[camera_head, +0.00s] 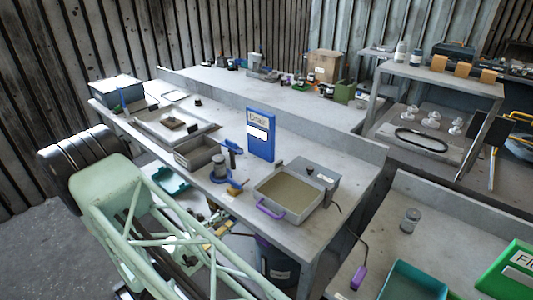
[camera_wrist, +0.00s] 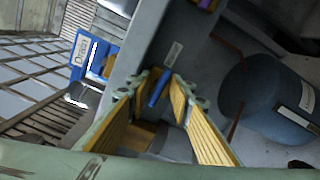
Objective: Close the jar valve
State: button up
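A small grey jar-like cylinder (camera_head: 218,168) stands near the front edge of the long workbench, with a blue handle-shaped part (camera_head: 232,147) beside its top. I cannot tell for sure which part is the valve. In the wrist view my gripper (camera_wrist: 168,84) has its two yellow-lined fingers spread apart. A slim blue bar (camera_wrist: 158,89) shows between the fingertips; whether it touches a finger or lies beyond them is unclear. In the head view my pale green arm reaches in from the lower left, and the gripper cannot be made out clearly.
A blue box labelled Drain (camera_head: 261,135) stands behind the jar; it also shows in the wrist view (camera_wrist: 91,58). A sand-coloured tray with a purple handle (camera_head: 270,209) sits right of the jar. A dark blue drum (camera_wrist: 268,98) stands below.

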jog(key=s+a+n+p, duration=0.9)
jog(key=s+n+p, duration=0.15)
jog(key=n, duration=0.25)
jog(key=w+d+r+m+g+b, duration=0.1)
jog(key=w+d+r+m+g, duration=0.2)
jog(key=d+r, duration=0.4)
jog(key=w+d+r+m+g+b, duration=0.1)
jog(key=w+d+r+m+g, duration=0.3)
jog(key=d+r, duration=0.4)
jog(key=w+d+r+m+g+h+b, duration=0.1)
jog(key=w+d+r+m+g, duration=0.2)
jog(key=d+r, duration=0.5)
jog(key=shift+w+r+m+g, duration=0.3)
jog(key=shift+w+r+m, duration=0.3)
jog(key=shift+w+r, duration=1.1)
dwell(2.4)
jog(key=shift+s+d+r, duration=0.1)
jog(key=shift+s+r, duration=0.3)
jog(key=shift+s, duration=0.05)
